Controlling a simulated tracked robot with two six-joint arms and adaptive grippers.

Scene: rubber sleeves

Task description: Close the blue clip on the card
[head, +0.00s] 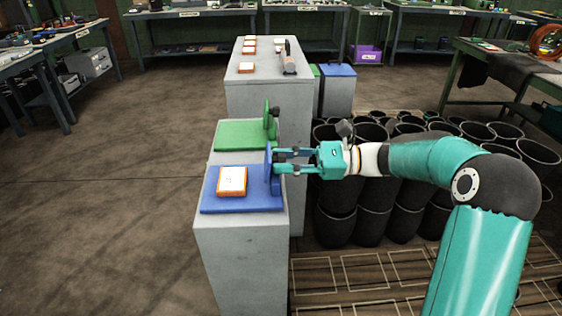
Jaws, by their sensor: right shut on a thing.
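The blue clip (240,203) lies on the front grey cabinet, with its blue flap (269,176) standing upright at the right edge of its base. The card (232,180), white with an orange border, lies on the blue base to the left of the flap. My right gripper (276,161) reaches in from the right and is shut on the blue flap. The flap stands clear of the card. My left gripper is not in view.
A green clip (240,136) with its flap upright sits just behind the blue one. A taller grey cabinet (262,90) behind holds several cards and a tool. Many black rubber sleeves (345,198) stand at the right, below my right arm. The floor at left is clear.

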